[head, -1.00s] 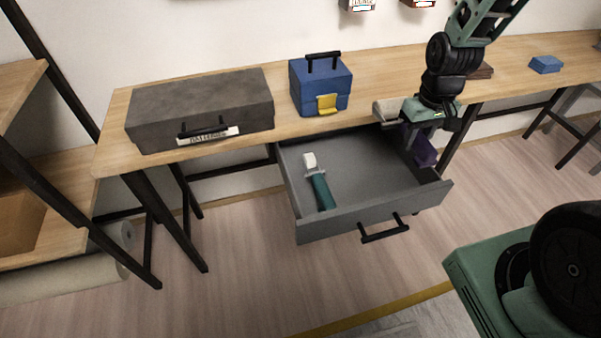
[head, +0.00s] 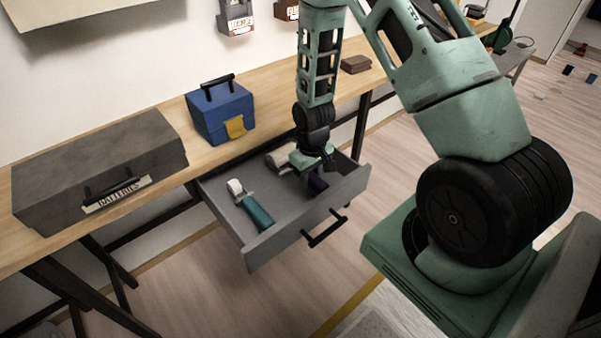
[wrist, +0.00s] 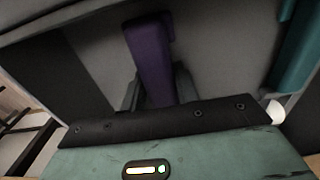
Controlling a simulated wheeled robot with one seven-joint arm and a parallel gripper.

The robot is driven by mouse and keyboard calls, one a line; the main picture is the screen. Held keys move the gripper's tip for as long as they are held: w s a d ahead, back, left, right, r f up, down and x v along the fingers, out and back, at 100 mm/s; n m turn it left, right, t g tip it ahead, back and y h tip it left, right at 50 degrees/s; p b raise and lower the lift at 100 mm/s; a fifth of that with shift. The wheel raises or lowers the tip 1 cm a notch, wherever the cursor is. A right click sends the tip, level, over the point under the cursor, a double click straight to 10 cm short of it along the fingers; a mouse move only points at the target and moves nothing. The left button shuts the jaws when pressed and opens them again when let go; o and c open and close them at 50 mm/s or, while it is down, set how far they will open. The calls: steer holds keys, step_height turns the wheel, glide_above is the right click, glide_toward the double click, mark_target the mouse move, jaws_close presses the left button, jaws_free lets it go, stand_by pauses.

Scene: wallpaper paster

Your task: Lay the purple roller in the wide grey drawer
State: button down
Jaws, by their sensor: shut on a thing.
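The purple roller has a purple handle (head: 318,184) and a pale cylinder (head: 281,157). My gripper (head: 316,173) is shut on it, inside the outline of the wide grey drawer (head: 282,238), toward its right side. In the wrist view the purple handle (wrist: 150,58) stands out from between my fingers (wrist: 155,98), over the grey drawer floor (wrist: 215,50). The drawer is pulled open. I cannot tell whether the roller touches the drawer floor. My gripper hides part of the roller.
A teal-handled roller (head: 254,208) lies in the drawer's left part; its handle also shows in the wrist view (wrist: 298,45). A blue box (head: 221,112) and a grey batteries case (head: 100,168) stand on the workbench (head: 270,85). Drawer floor between teal roller and gripper is clear.

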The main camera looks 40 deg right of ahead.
steer(key=w, duration=0.4)
steer(key=shift+p, duration=0.35)
steer(key=shift+f, duration=0.65)
steer(key=shift+f, duration=0.1)
steer(key=c, duration=1.1)
jaws_free()
steer(key=shift+o, duration=0.2)
